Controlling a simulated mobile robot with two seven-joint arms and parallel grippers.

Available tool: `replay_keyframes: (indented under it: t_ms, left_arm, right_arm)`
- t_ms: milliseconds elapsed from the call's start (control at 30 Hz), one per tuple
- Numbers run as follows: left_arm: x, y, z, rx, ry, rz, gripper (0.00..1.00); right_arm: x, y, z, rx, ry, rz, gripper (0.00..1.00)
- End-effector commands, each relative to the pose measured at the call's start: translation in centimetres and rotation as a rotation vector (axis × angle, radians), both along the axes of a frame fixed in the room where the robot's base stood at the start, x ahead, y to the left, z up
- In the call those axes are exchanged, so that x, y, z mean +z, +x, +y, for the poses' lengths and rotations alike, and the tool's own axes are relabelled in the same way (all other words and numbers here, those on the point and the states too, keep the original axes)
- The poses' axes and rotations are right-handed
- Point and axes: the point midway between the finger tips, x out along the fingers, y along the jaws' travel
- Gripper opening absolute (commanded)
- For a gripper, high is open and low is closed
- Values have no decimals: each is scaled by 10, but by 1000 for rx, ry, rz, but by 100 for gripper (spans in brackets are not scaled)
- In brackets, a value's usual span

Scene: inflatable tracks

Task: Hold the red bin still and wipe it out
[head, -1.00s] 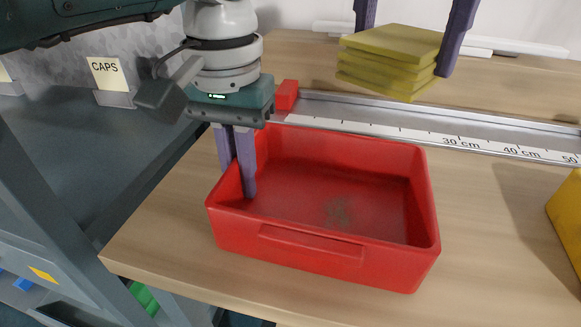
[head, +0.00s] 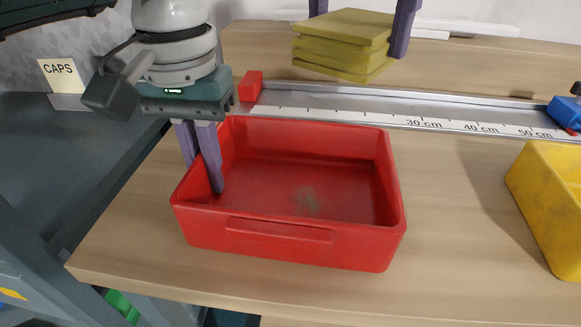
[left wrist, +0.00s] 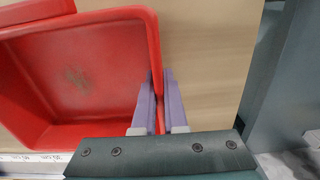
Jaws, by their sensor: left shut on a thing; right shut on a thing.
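The red bin (head: 285,246) stands on the wooden bench, with a dull smudge (head: 306,200) on its floor. My left gripper (head: 206,175) is shut on the bin's left wall, one finger inside and one outside. In the left wrist view the fingers (left wrist: 159,110) straddle the wall of the red bin (left wrist: 153,50), and the smudge (left wrist: 77,78) shows too. My right gripper (head: 361,35) is shut on a folded yellow-green cloth (head: 340,42), held in the air above and behind the bin. Only its fingers are in view.
A metal rail with a ruler (head: 400,121) runs behind the bin, with a red block (head: 250,86) at its left end and a blue clamp-like piece (head: 565,112) at right. A yellow bin (head: 550,200) stands at right. The bench's front edge is close.

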Motion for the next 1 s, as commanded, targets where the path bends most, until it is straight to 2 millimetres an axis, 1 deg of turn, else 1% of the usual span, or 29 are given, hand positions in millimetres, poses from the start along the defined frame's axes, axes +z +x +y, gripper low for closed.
replay_keyframes:
  t_ms: [767, 867, 1000]
  left_arm:
    - [0, 0, 0, 0, 0, 0, 0]
    - [0, 0, 0, 0, 0, 0, 0]
    - [0, 0, 0, 0, 0, 0, 0]
  right_arm:
    - [-2, 0, 1, -14, 0, 1, 36]
    - [-12, -2, 7, -93, -2, 3, 36]
    - [-36, -7, 23, -319, -5, 4, 36]
